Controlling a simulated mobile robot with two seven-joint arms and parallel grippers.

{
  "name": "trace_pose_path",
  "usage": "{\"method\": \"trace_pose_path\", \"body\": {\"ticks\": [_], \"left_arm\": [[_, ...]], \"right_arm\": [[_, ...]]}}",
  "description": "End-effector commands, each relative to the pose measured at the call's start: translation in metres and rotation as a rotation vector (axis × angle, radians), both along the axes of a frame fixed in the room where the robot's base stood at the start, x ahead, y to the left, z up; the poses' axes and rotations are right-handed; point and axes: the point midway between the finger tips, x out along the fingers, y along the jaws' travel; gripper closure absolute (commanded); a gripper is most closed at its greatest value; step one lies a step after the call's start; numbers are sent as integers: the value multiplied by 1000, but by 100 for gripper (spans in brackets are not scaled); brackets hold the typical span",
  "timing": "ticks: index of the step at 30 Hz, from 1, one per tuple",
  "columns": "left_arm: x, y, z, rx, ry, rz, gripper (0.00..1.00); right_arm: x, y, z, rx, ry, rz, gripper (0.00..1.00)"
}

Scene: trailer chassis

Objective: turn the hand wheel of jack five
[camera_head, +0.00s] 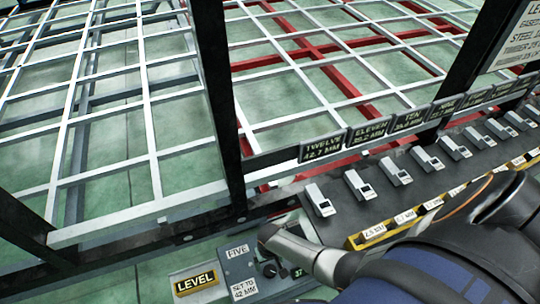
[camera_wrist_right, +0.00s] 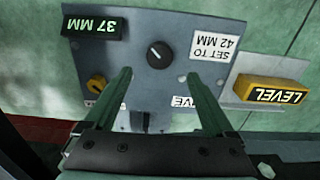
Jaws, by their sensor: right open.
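The jack five panel (camera_head: 240,262) is at the bottom of the head view, with the labels FIVE and SET TO 42 MM. The right wrist view shows its grey panel (camera_wrist_right: 125,40) upside down, with a display (camera_wrist_right: 95,27) reading 37 MM. A round black knob (camera_wrist_right: 159,54), seemingly the hand wheel, is on it; in the head view the knob (camera_head: 270,269) is beside my right gripper (camera_head: 270,237). My right gripper (camera_wrist_right: 156,78) is open and empty, its two fingers on either side below the knob in the wrist view. I cannot tell the remaining distance. My left gripper is out of view.
A yellow LEVEL box (camera_head: 195,282) is beside the panel; it also shows in the wrist view (camera_wrist_right: 271,90). A smaller yellow knob (camera_wrist_right: 96,83) is on the panel. Several grey blocks (camera_head: 320,200) line the dark rail at right. Black posts (camera_head: 220,100) and white grating stand behind.

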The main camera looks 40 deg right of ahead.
Motion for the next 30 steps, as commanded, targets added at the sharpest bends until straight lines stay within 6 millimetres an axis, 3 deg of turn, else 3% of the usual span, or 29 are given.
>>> {"method": "trace_pose_path", "body": {"ticks": [1, 3, 9, 30], "left_arm": [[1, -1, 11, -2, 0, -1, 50], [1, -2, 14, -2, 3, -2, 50], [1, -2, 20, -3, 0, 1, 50], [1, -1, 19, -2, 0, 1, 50]], "right_arm": [[-1, 0, 15, 0, 0, 0, 11], [0, -1, 24, -1, -1, -1, 11], [-1, -1, 38, -2, 0, -1, 11], [-1, 0, 42, 1, -3, 6, 11]]}}
